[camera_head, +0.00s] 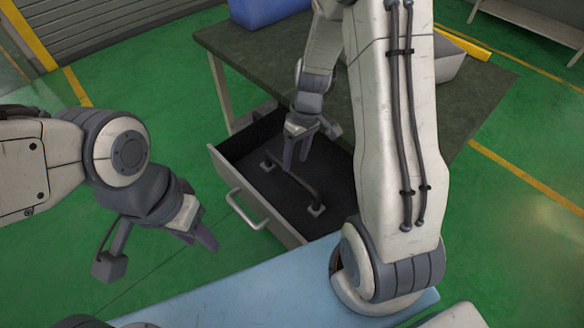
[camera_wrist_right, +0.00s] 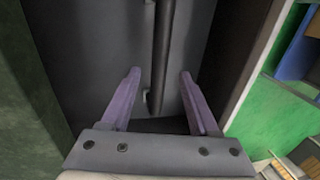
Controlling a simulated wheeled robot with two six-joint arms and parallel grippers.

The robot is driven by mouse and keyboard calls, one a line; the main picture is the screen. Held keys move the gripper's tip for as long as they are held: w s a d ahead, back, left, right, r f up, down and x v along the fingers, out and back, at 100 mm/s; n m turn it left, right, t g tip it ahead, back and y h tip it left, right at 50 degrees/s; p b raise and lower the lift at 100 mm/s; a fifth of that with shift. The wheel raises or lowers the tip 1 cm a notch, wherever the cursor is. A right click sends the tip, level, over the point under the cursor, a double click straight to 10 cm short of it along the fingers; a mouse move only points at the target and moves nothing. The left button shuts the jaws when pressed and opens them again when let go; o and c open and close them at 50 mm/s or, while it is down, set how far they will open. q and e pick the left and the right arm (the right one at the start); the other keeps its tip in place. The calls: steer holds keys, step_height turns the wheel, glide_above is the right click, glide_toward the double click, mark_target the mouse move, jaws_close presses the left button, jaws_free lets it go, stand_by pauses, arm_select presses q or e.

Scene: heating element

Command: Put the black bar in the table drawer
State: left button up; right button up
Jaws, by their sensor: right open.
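The black bar (camera_head: 301,184), with a pale foot at each end, lies inside the open table drawer (camera_head: 286,231) on its dark floor. My right gripper (camera_head: 294,157) points down into the drawer, near the bar's far end. In the right wrist view its two purple-grey fingers (camera_wrist_right: 160,74) are spread apart, and the bar (camera_wrist_right: 163,45) shows between them, not gripped. My left gripper (camera_head: 205,236) is outside the drawer, to its left, with nothing visible in it; its finger gap cannot be made out.
The dark table top (camera_head: 262,52) extends behind and right of the drawer, with a blue bin (camera_head: 262,10) at its back. The drawer handle (camera_head: 240,207) sticks out in front. A light blue surface (camera_head: 240,297) lies in the foreground. Green floor is clear at left.

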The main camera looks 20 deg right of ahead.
steer(key=s+a+r+n, duration=0.2)
steer(key=s+a+r, duration=0.3)
steer(key=a+r, duration=0.5)
steer(key=s+a+r, duration=0.2)
steer(key=s, duration=0.5)
steer(key=s+a+r+n+h, duration=0.1)
steer(key=s+a+r, duration=0.2)
steer(key=s, duration=0.4)
steer(key=shift+a+t, duration=0.15)
steer(key=shift+t, duration=0.25)
step_height(320, 180, up, 11)
steer(key=p, duration=1.1)
steer(key=shift+f, duration=0.15)
